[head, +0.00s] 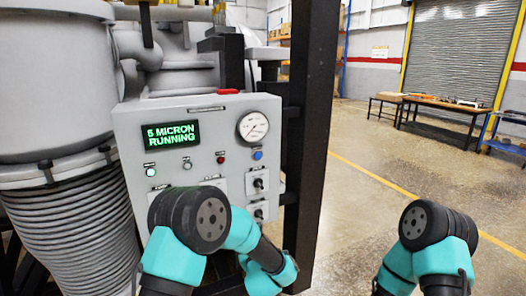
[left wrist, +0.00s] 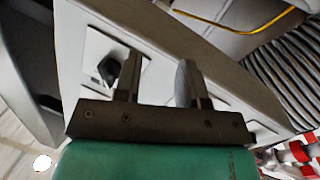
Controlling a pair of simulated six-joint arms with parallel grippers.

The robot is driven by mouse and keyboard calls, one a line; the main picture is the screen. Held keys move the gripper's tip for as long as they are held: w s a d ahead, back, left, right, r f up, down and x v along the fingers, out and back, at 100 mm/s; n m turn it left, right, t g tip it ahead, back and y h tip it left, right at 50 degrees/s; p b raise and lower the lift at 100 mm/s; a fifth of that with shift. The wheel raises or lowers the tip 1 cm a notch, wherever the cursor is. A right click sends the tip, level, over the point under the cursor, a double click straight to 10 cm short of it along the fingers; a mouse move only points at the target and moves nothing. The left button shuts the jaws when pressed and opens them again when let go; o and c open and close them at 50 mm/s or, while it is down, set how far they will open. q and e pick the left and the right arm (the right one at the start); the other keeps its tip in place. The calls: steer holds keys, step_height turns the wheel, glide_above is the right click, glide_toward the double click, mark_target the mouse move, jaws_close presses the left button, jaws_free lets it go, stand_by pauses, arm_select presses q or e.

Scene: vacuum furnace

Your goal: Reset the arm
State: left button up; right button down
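A grey control panel (head: 205,108) on the furnace shows "5 MICRON RUNNING" in green on its display (head: 171,135). It has a round gauge (head: 253,127), small buttons and lamps, and black switches (head: 258,184) at its lower right. In the left wrist view my left gripper (left wrist: 160,72) has its two fingers apart with nothing held between them. It is in front of a pale panel face, with a black knob (left wrist: 108,69) just left of the left finger. In the head view my left arm covers the panel's lower part, and that gripper is hidden. My right arm shows at lower right; its gripper is out of frame.
A large ribbed furnace vessel (head: 50,90) stands at left. A dark upright post (head: 312,120) rises right of the panel. The floor (head: 365,140) beyond is open, with a yellow line. A workbench (head: 445,104) stands far back by a roller shutter.

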arm_select(q)
steer(key=s+a+f+m+g+h, duration=0.2)
steer(key=s+a+f+g+h, duration=0.15)
steer(key=s+a+f, duration=0.45)
steer(key=s+a+f+m+g+h, duration=0.25)
steer(key=a+f+g, duration=0.2)
steer(key=f, duration=0.65)
steer(key=s+a+f+g, duration=0.2)
steer(key=s+g, duration=0.1)
steer(key=s, duration=0.4)
steer(key=s+a+f+g+h, duration=0.1)
steer(key=s+a+f+g, duration=0.1)
steer(key=s, duration=0.6)
steer(key=s+a+f+g+h, duration=0.1)
steer(key=s+a+f+g, duration=0.1)
steer(key=s, duration=0.5)
steer(key=shift+s+f+g, duration=0.4)
steer(key=shift+f+g, duration=0.2)
steer(key=shift+g, duration=0.2)
